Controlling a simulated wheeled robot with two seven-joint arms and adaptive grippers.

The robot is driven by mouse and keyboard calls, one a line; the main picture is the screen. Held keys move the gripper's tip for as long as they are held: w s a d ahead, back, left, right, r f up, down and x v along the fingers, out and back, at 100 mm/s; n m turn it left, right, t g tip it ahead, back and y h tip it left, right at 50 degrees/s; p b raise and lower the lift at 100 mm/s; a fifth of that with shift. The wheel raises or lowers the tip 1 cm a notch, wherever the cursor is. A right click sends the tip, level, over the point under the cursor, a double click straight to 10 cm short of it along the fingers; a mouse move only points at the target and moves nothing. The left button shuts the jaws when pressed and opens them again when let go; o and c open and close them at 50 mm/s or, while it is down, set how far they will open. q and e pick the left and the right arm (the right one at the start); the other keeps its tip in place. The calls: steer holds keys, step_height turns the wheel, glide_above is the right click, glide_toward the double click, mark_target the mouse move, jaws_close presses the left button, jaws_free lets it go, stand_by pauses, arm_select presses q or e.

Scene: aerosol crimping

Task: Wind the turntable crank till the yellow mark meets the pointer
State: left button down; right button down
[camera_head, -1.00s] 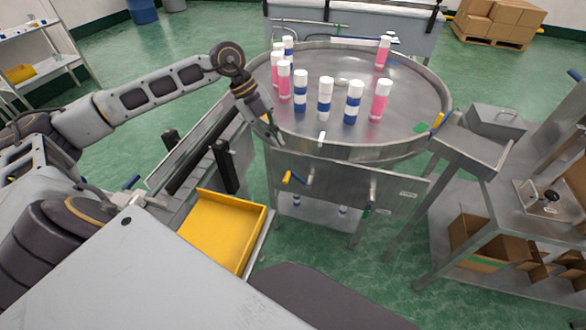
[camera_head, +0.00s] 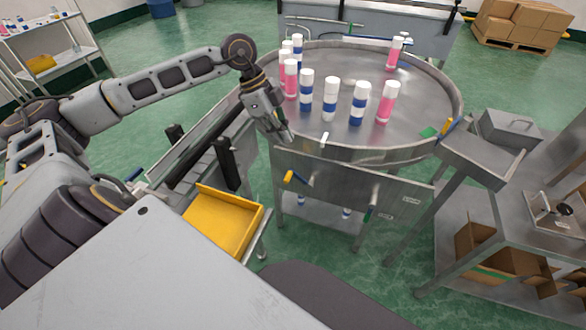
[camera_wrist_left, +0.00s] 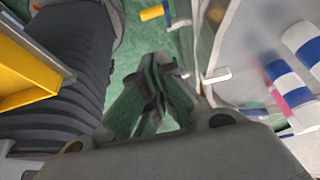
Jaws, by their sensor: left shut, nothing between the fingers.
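The round metal turntable (camera_head: 345,128) stands ahead with several cans on it. A yellow-handled crank (camera_head: 289,177) sticks out of the metal panel below its front rim; its yellow grip also shows in the wrist view (camera_wrist_left: 152,12). A small white peg (camera_head: 324,138) sits at the front rim. My left gripper (camera_head: 287,137) is shut and empty, by the front-left rim, above the crank and apart from its grip. Its fingers show in the wrist view (camera_wrist_left: 160,80).
White-capped cans with pink (camera_head: 387,103) or blue bands (camera_head: 358,103) stand near the rim. A yellow tray (camera_head: 222,222) is at the left, below my arm. A metal bench (camera_head: 490,217) stands at the right.

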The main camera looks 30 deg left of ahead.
stand_by(0.4)
arm_select(q)
glide_above(289, 176)
steer(key=d, duration=0.2)
step_height(289, 176, down, 10)
steer(key=shift+a+f, duration=0.3)
steer(key=shift+f, duration=0.4)
steer(key=shift+a+f, duration=0.3)
steer(key=shift+f, duration=0.4)
arm_select(e)
steer(key=shift+s+a+r, duration=0.15)
steer(key=shift+a+r, duration=0.05)
steer(key=shift+a, duration=0.2)
steer(key=shift+d, duration=0.5)
arm_select(q)
steer(key=shift+a+f, duration=0.15)
steer(key=shift+a, duration=0.1)
arm_select(e)
steer(key=shift+a, duration=0.2)
arm_select(q)
steer(key=shift+h, duration=0.4)
steer(key=shift+a+f, duration=0.1)
arm_select(e)
steer(key=shift+a, duration=0.8)
steer(key=shift+d, duration=0.1)
